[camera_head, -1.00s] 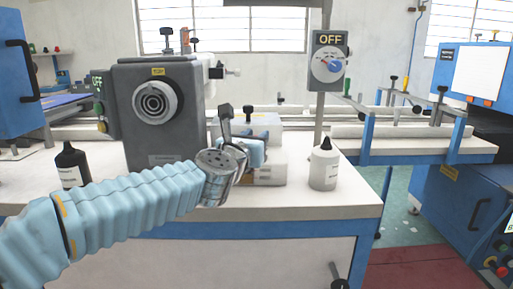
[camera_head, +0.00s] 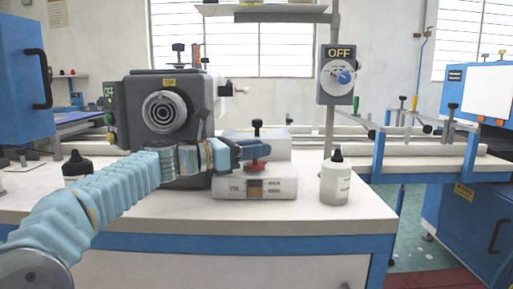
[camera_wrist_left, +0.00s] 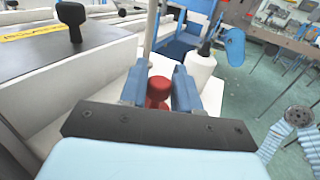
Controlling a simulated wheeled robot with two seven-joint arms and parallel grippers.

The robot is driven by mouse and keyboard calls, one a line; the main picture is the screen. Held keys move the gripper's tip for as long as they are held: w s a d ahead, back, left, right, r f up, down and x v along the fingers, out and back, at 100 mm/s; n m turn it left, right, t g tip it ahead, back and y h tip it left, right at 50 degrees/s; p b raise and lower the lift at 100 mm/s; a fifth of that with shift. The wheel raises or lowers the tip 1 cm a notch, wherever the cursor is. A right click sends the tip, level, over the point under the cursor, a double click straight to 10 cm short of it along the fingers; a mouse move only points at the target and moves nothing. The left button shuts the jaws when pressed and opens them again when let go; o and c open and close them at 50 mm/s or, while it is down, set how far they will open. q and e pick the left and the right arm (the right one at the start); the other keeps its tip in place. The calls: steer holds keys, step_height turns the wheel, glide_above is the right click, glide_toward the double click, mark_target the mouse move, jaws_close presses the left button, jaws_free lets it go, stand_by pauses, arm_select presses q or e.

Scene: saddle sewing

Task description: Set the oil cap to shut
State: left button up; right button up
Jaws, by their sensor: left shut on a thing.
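A red round cap (camera_head: 256,166), which I take to be the oil cap, sits on the front of a white machine block (camera_head: 230,187) in the head view. My left gripper (camera_head: 256,150) reaches in from the left, directly over the cap. In the left wrist view the red cap (camera_wrist_left: 158,92) stands between the two blue fingers of my left gripper (camera_wrist_left: 160,84), which are shut on it. The fingers hide part of the cap. My right gripper does not show.
A grey machine head (camera_head: 170,105) stands close behind my left arm. A white bottle with black top (camera_head: 335,182) stands right of the cap. A post carries a dial box marked OFF (camera_head: 337,75). A black knob (camera_head: 257,127) rises behind the cap.

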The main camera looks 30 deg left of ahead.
arm_select(q)
steer(key=shift+a, duration=0.15)
stand_by(0.4)
steer(key=o, duration=0.9)
steer(key=shift+o, duration=0.2)
steer(key=shift+m+h, duration=0.3)
steer(key=shift+h, duration=0.1)
steer(key=r, duration=0.1)
steer(key=r+p, duration=0.1)
steer(key=r, duration=0.2)
steer(key=shift+s+d+r+p, duration=0.2)
steer(key=shift+s+p, duration=0.05)
steer(key=shift+p, duration=0.05)
steer(key=s+d+r+p, duration=0.1)
steer(key=s+d+r, duration=0.6)
steer(key=s, duration=0.4)
steer(key=shift+d+r+p, duration=0.25)
steer(key=shift+r+p, duration=0.1)
steer(key=shift+r, duration=0.45)
